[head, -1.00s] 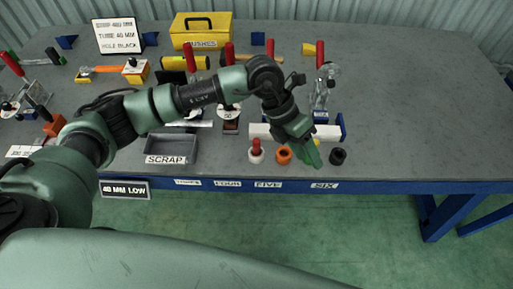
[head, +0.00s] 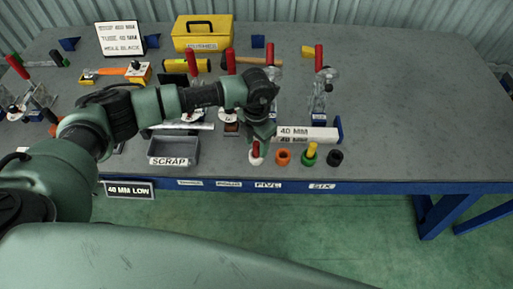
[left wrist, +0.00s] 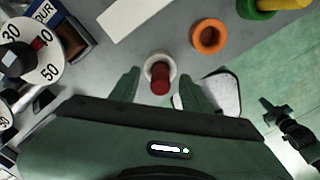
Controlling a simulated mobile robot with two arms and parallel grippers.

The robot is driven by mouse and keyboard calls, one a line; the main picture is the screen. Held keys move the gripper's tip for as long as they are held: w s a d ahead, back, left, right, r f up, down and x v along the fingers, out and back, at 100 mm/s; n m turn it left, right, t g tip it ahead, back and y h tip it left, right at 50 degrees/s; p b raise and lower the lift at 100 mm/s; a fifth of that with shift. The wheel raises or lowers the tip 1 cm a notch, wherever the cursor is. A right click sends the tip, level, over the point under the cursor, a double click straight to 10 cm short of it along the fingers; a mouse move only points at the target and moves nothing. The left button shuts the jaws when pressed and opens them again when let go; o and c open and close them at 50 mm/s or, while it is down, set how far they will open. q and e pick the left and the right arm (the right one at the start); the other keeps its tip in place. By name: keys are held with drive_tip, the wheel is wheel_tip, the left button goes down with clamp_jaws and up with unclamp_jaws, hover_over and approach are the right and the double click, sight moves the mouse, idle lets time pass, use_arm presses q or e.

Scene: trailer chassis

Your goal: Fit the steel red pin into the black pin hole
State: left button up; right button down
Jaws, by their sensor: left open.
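The steel red pin (head: 256,149) stands upright in a white ring-shaped holder (head: 256,160) near the table's front edge. In the left wrist view the red pin (left wrist: 160,82) rises from the white ring (left wrist: 159,66) between my fingers. My left gripper (head: 262,138) is open, pointing down over the pin; its fingers (left wrist: 159,79) stand either side with gaps. The black pin hole (head: 335,157) is a black ring at the right end of the row, empty as far as I see. A dark green shape, apparently my right gripper (left wrist: 274,112), shows at the left wrist view's right edge.
Between the pin and the black ring stand an orange ring (head: 283,157) and a green ring with a yellow pin (head: 309,153). Behind them lies a white 40 MM block (head: 305,133). A SCRAP tray (head: 174,151) is at left. The table's right side is clear.

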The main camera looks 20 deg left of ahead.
use_arm(q)
clamp_jaws()
